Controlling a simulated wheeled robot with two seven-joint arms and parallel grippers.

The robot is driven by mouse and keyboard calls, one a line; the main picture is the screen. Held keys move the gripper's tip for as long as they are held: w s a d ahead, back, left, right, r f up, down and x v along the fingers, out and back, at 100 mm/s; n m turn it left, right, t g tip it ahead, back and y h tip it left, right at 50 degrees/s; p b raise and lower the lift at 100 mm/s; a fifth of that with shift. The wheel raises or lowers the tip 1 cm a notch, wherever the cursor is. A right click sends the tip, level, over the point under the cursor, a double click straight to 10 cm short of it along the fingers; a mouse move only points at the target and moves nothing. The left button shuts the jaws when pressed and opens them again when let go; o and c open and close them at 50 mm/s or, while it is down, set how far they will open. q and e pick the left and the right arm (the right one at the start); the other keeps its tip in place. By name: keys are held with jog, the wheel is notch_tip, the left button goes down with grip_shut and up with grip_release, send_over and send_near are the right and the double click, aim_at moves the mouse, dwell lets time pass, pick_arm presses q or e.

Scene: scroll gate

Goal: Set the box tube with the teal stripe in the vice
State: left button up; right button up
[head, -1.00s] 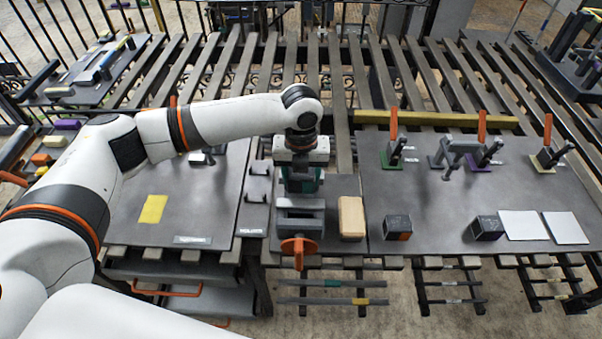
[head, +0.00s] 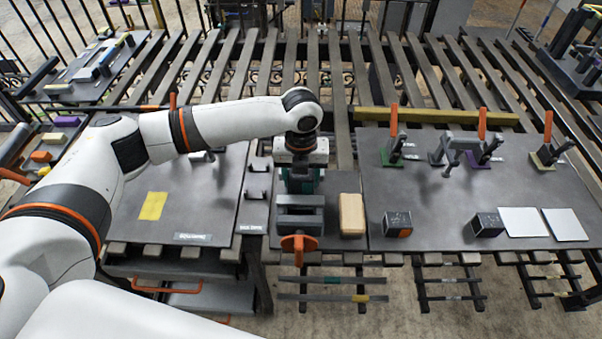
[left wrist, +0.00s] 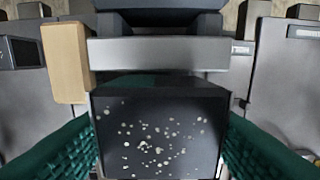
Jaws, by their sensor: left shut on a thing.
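The grey vice (head: 300,217) with an orange handle (head: 299,244) stands at the front middle of the bench. My left gripper (head: 302,182) points down just behind the vice's front part. In the left wrist view its teal ribbed fingers are shut on a dark block with white specks (left wrist: 160,130). The vice's grey jaw bar (left wrist: 158,52) lies close beside that block. A thin bar with a teal mark (head: 332,279) hangs below the bench front. My right gripper is out of view.
A wooden block (head: 352,214) stands right of the vice. Two dark cubes (head: 398,223) (head: 487,224) and two white plates (head: 522,222) lie on the right board. Upright holders with orange tops (head: 394,148) stand behind. A yellow sheet (head: 153,206) lies on the left board.

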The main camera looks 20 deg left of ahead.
pick_arm(q)
jog(key=shift+f, duration=0.4)
jog(key=o, duration=1.2)
jog(key=shift+o, duration=0.2)
jog(key=shift+r+b, duration=0.3)
jog(key=shift+r, duration=0.2)
notch_tip(320, 180, up, 11)
jog(key=shift+r+b, duration=0.1)
jog(key=shift+b, duration=1.1)
